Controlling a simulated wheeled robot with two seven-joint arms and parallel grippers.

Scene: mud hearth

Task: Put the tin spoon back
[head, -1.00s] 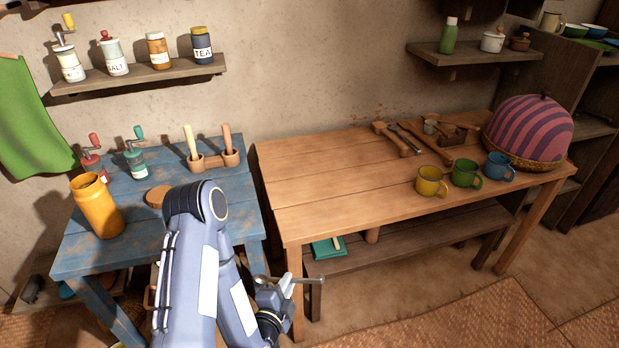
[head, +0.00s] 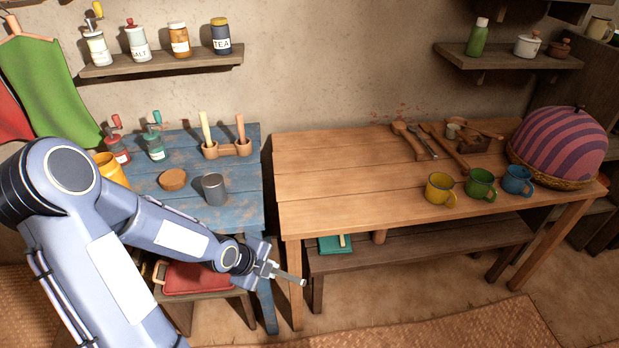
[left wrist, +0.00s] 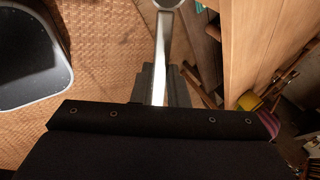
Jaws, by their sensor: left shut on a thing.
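The tin spoon (head: 291,278) is in my left gripper (head: 268,270), held in front of the gap between the blue table and the wooden table, below their tops. In the left wrist view the spoon (left wrist: 162,48) runs up from between the fingers of the left gripper (left wrist: 160,85), its rounded end cut off at the top edge. A grey tin cup (head: 214,189) stands upright on the blue table (head: 190,205), empty as far as I can see. My right gripper is not in view.
Yellow (head: 440,189), green (head: 481,184) and blue (head: 517,180) mugs stand on the wooden table (head: 340,180), with several utensils behind. Its left half is clear.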

